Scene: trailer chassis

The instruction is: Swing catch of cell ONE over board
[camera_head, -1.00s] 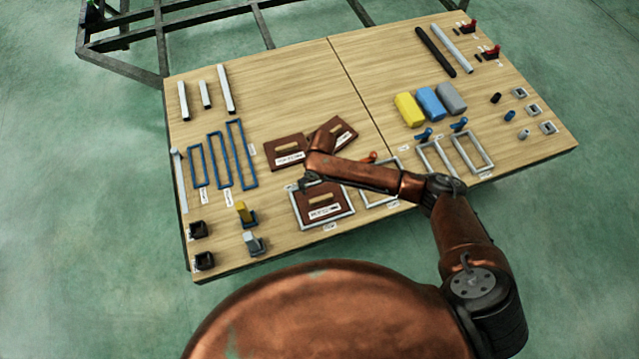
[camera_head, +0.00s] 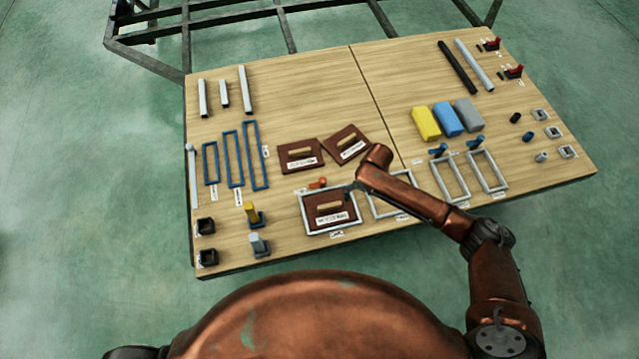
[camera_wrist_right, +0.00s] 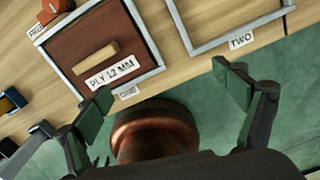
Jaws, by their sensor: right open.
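Cell ONE is a grey frame (camera_head: 356,213) with a brown board (camera_head: 322,218) inside. In the right wrist view the board (camera_wrist_right: 83,40) reads PLY 12 MM and a ONE label (camera_wrist_right: 128,93) lies by the frame's near rail. The orange catch (camera_head: 318,183) sits at the far rail. In the right wrist view the catch (camera_wrist_right: 52,10) is cut by the top edge and looks outside the frame, off the board. My right gripper (camera_wrist_right: 162,84) is open and empty, over the near side between cells ONE and TWO. My left gripper is not in view.
The empty frame of cell TWO (camera_wrist_right: 225,18) is beside cell ONE. Two loose brown boards (camera_head: 299,157) lie behind. Yellow and grey upright pieces (camera_head: 252,213) stand to the left. My right arm covers part of cell TWO. The table's near edge is close.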

